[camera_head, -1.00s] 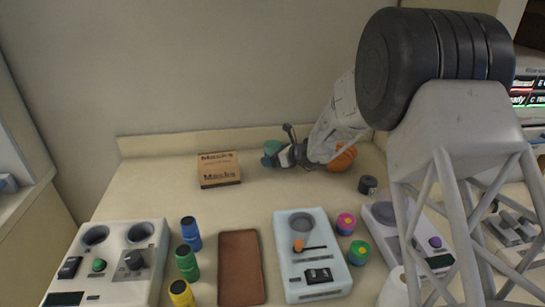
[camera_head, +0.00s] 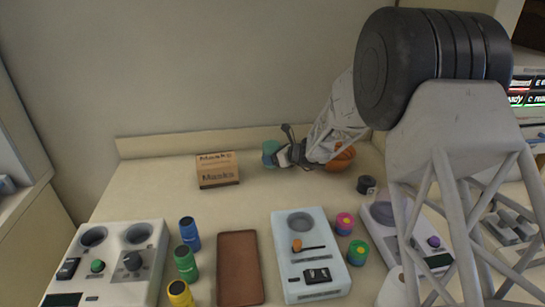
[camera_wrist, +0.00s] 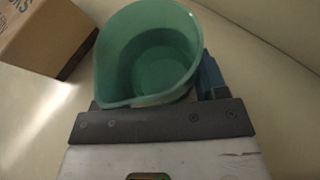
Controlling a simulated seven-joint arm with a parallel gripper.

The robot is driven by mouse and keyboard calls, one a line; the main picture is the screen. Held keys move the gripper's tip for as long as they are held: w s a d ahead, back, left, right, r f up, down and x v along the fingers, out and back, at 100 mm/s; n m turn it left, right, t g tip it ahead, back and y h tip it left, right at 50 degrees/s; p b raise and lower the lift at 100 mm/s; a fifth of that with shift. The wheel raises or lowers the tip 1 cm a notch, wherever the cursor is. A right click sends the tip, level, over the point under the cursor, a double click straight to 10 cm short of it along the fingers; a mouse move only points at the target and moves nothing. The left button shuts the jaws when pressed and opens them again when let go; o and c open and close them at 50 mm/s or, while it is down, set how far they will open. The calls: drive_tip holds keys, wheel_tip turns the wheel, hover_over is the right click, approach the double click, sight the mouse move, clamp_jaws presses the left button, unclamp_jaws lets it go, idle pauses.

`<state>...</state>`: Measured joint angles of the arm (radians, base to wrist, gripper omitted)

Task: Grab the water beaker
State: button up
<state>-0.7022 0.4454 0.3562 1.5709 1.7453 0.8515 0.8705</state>
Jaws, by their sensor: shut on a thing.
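The water beaker is a green cup with a pouring lip. In the wrist view the beaker (camera_wrist: 148,62) is seen from above, its mouth open and its inside looking empty, with its lower edge against my gripper. My gripper (camera_wrist: 155,100) is shut on the beaker; a blue finger part shows at the beaker's right side. In the head view the beaker (camera_head: 270,147) is small at the back of the counter, right of the masks box, and my gripper (camera_head: 278,157) partly covers it.
A cardboard masks box (camera_head: 218,170) stands left of the beaker. An orange object (camera_head: 341,158) is behind my arm. A brown tray (camera_head: 240,268), blue, green and yellow bottles (camera_head: 187,262) and white devices (camera_head: 312,262) fill the front. The counter between is clear.

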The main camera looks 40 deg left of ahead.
drive_tip(key=shift+r, duration=0.3)
drive_tip(key=shift+r, duration=1.55)
drive_tip(key=shift+s+d+r, duration=0.2)
drive_tip(key=shift+s+d, duration=1.4)
drive_tip(key=shift+d, duration=0.1)
drive_tip(key=shift+s+d+r, duration=0.15)
drive_tip(key=shift+s+d, duration=1.45)
drive_tip(key=shift+d, duration=0.1)
drive_tip(key=shift+s+d+r, duration=0.2)
drive_tip(key=shift+s+d, duration=1.4)
drive_tip(key=shift+d, duration=0.1)
drive_tip(key=shift+s+d+r, duration=0.1)
drive_tip(key=shift+s+d, duration=0.5)
drive_tip(key=shift+d, duration=0.05)
drive_tip(key=shift+s+d, duration=0.1)
drive_tip(key=shift+r, duration=0.1)
